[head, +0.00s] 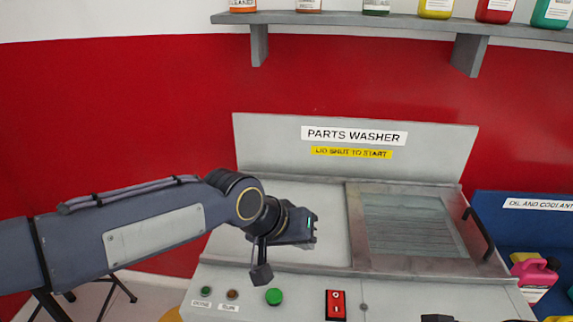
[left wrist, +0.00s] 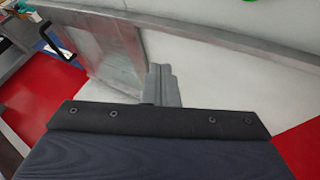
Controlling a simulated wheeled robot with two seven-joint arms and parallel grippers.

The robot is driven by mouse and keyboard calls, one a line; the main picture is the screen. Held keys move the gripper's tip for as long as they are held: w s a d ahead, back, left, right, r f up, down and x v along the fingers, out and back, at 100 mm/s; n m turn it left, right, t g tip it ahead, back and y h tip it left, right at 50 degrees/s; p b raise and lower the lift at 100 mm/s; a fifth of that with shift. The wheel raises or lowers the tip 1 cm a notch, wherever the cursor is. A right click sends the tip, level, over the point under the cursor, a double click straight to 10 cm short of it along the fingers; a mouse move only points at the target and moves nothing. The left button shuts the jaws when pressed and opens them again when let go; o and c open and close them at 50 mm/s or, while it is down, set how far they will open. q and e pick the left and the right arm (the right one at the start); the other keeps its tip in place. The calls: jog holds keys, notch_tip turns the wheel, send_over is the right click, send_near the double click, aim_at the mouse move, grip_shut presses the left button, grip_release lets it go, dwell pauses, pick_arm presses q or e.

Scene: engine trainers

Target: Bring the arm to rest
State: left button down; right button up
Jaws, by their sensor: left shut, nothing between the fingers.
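My left arm reaches in from the left in the head view. Its gripper (head: 312,229) is over the left part of the parts washer (head: 270,215), above the front panel and left of the lid. The fingers are together with nothing between them. The shut fingers also show in the left wrist view (left wrist: 164,88), against the washer's pale top. The washer's lid (head: 410,225), with a window and a dark handle (head: 478,233), lies shut.
The front panel has a green button (head: 274,297), a red switch (head: 336,305) and small lamps (head: 232,295). A backboard (head: 260,145) stands behind. A shelf (head: 350,19) with bottles is above. A blue bin (head: 500,212) with pink jugs is at right.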

pick_arm(q)
jog(key=s+a+r+n+t+y+p, duration=0.1)
jog(key=s+a+r+p, duration=0.15)
jog(key=a, duration=0.75)
jog(key=s+a+r+n+t+y+p, duration=0.1)
jog(key=s+a+r+n+p, duration=0.2)
jog(key=a, duration=0.7)
jog(key=s+a+f+p, duration=0.1)
jog(key=s+a+f, duration=0.1)
jog(key=s, duration=0.4)
jog(key=s+a+f+n+p, duration=0.1)
jog(key=s+a+f, duration=0.1)
jog(key=s+a, duration=0.3)
jog(key=shift+s+a+y+p, duration=0.15)
jog(key=shift+s+y+p, duration=0.25)
jog(key=shift+s, duration=0.15)
pick_arm(e)
notch_tip(320, 180, up, 8)
jog(key=shift+r, duration=0.1)
jog(key=shift+c, duration=0.5)
